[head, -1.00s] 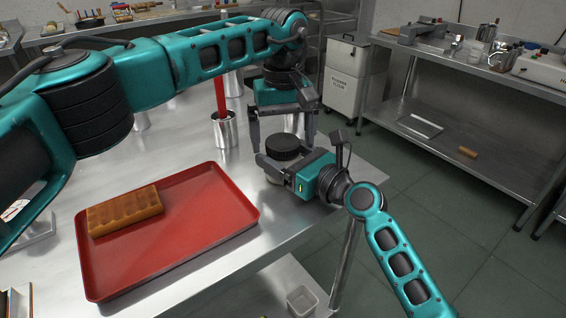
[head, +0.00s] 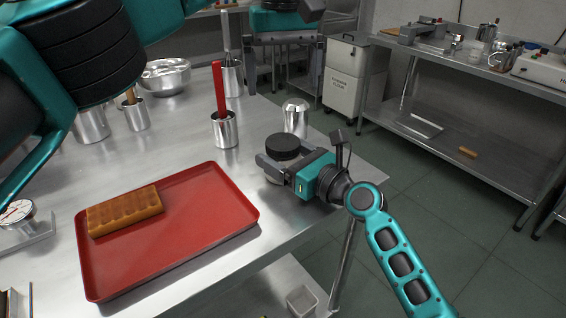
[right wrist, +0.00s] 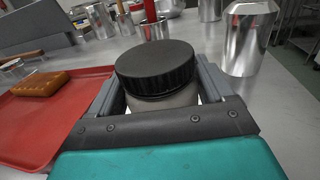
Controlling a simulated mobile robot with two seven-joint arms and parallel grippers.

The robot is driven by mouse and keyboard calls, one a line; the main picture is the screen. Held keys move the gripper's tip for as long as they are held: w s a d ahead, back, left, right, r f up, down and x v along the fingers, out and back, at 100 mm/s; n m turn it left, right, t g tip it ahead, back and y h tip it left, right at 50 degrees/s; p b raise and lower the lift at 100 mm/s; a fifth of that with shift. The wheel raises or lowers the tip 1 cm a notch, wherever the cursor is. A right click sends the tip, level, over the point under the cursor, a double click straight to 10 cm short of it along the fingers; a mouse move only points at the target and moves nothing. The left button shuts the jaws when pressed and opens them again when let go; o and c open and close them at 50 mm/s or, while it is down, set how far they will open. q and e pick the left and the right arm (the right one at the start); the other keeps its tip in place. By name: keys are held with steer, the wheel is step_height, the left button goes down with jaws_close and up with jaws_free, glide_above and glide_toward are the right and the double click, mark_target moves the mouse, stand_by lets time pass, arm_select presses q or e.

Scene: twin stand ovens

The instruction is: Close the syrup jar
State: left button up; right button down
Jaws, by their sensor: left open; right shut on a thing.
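The syrup jar (head: 274,180) stands upright near the table's right edge. Its black ribbed lid (head: 283,146) sits on its mouth and looks about level; how tightly it is turned cannot be told. My right gripper (head: 277,164) is shut around the jar body below the lid. In the right wrist view the lid (right wrist: 155,68) is above the pale jar body (right wrist: 166,101), between the fingers. My left gripper (head: 285,84) is open and empty, with its fingers pointing down, well above and apart from the lid.
A red tray (head: 215,235) with a golden waffle-like block (head: 125,211) lies to the left. A shiny metal canister (head: 296,118) stands behind the jar. A metal cup (head: 225,132) with a red-handled tool stands behind the tray. The table's edge is close on the jar's right.

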stand_by(0.3)
jaws_free()
steer(key=shift+s+d, duration=0.1)
steer(key=p+v, duration=0.1)
steer(key=v, duration=1.1)
steer(key=shift+s+d, duration=0.25)
